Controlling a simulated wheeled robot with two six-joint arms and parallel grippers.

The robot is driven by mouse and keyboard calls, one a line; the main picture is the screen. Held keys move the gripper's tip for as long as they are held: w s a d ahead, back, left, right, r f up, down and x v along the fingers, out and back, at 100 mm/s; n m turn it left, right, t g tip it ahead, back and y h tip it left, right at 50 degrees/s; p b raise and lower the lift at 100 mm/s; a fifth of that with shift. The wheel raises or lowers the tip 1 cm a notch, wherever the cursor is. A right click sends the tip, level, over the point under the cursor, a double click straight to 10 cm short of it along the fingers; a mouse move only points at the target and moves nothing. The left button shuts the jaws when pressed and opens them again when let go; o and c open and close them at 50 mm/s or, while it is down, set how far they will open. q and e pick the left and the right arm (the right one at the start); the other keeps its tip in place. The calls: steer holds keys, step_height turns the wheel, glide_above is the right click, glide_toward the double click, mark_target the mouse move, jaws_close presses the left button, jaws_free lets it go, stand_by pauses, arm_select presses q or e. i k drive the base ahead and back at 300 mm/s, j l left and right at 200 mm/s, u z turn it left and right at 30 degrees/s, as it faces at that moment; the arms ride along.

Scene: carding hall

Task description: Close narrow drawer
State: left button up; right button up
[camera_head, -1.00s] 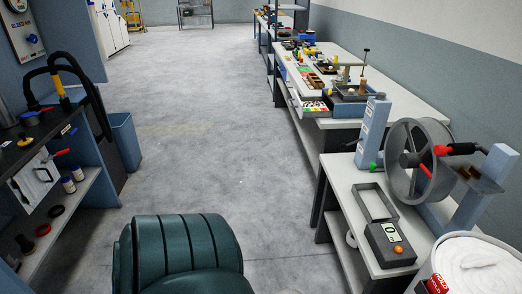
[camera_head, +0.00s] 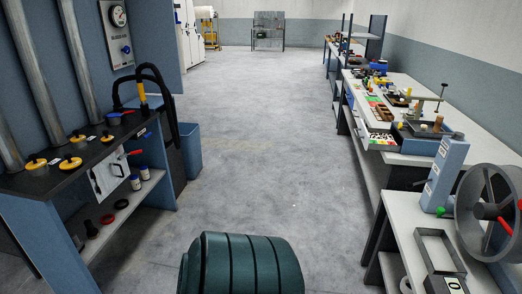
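A shallow, light-coloured drawer (camera_head: 369,143) juts out from the aisle side of the long workbench (camera_head: 420,159) on the right. It is open, and small red, green and white items show inside it. It is some distance ahead of me. Neither of my grippers is in view, so nothing of mine is seen near the drawer.
The grey floor aisle (camera_head: 265,150) is clear. A nearer bench with a large grey wheel (camera_head: 490,205) stands at right. A dark-topped counter (camera_head: 60,180) and a blue bin (camera_head: 188,150) stand at left.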

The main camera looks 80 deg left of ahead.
mark_target(373, 138)
steer(key=u, duration=1.85)
steer(key=i+z, duration=0.1)
steer(key=z, duration=0.35)
